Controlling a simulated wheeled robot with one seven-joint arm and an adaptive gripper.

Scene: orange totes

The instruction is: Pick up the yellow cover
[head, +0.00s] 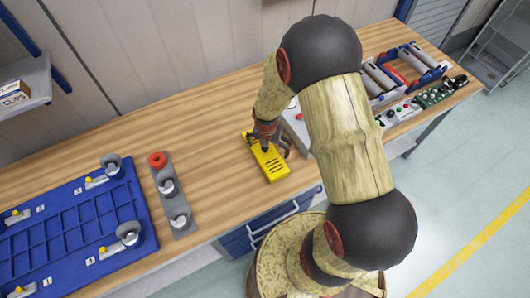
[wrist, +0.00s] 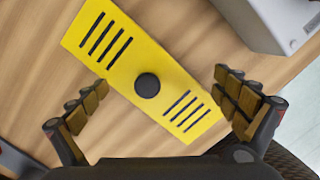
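The yellow cover (head: 268,163) lies flat on the wooden workbench, near its front edge. In the wrist view the yellow cover (wrist: 150,50) is a slotted rectangle with a round black knob (wrist: 148,86) in its middle, set at a slant. My gripper (head: 267,143) is above the cover and hides part of it in the head view. In the wrist view my gripper (wrist: 166,95) is open, with one finger on each side of the cover and the knob between them. I see no contact between the fingers and the cover.
A light grey box (wrist: 268,22) stands right of the cover. A rack of grey cylinders (head: 405,70) and circuit boards (head: 440,92) are to the right.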

